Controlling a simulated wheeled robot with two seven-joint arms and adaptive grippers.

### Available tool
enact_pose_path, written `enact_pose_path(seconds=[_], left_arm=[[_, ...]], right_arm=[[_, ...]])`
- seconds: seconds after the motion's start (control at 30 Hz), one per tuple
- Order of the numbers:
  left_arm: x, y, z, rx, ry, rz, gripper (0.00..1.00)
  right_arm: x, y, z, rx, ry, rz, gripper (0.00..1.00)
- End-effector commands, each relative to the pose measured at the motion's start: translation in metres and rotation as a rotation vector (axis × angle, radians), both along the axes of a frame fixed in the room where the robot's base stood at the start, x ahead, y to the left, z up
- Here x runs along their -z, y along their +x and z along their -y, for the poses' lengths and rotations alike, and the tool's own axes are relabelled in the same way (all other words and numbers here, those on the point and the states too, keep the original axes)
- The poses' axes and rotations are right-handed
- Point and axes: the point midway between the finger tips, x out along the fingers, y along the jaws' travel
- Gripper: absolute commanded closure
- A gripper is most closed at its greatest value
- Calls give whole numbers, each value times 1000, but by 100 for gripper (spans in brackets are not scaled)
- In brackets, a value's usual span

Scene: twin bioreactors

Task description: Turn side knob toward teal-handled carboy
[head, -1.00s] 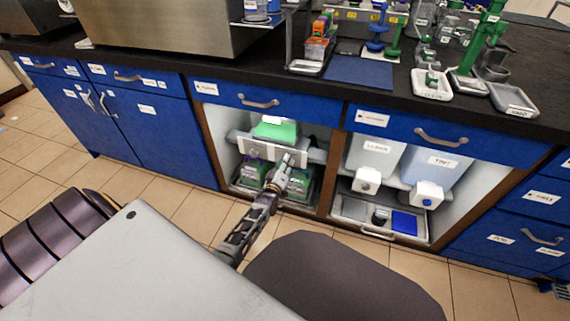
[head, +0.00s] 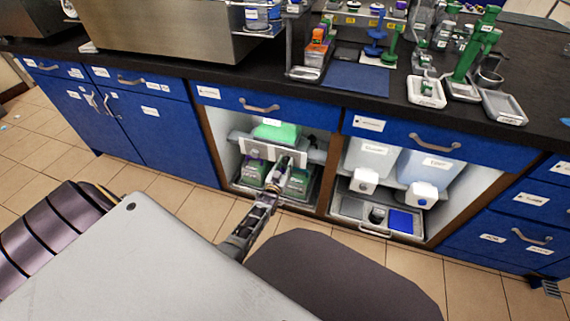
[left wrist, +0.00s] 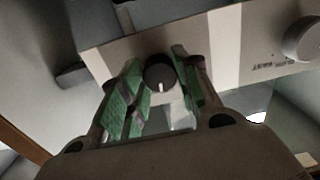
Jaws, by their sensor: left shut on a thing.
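My left gripper (head: 283,163) reaches into the open cabinet bay, in front of a pale valve panel (head: 258,150). In the left wrist view its green-padded fingers (left wrist: 160,88) are shut on a small dark round knob (left wrist: 160,74) on the panel (left wrist: 220,45). The knob's white mark points nearly straight down in that view. Below the panel, two green carboys stand on the bay floor. The left carboy (head: 250,173) shows a purple handle; the right carboy (head: 298,183) looks green to teal on top, partly hidden by my gripper. My right gripper is not in view.
A larger grey round part (left wrist: 303,40) sticks out of the panel at right in the wrist view. A bright green vessel (head: 275,130) is above the panel. A wooden divider (head: 328,175) separates the right bay, with two tanks and a tray (head: 365,226).

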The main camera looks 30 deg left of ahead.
Motion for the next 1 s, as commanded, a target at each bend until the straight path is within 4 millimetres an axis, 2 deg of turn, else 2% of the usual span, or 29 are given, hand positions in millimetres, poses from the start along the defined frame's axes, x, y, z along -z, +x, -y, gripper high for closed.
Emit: enact_pose_path(seconds=[0.5,0.7,1.0], left_arm=[[1,-1,0,1,429,-106,92],[2,-1,0,0,535,-132,92],[2,-1,0,1,596,-146,92]], right_arm=[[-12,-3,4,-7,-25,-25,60],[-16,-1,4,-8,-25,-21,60],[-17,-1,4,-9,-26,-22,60]])
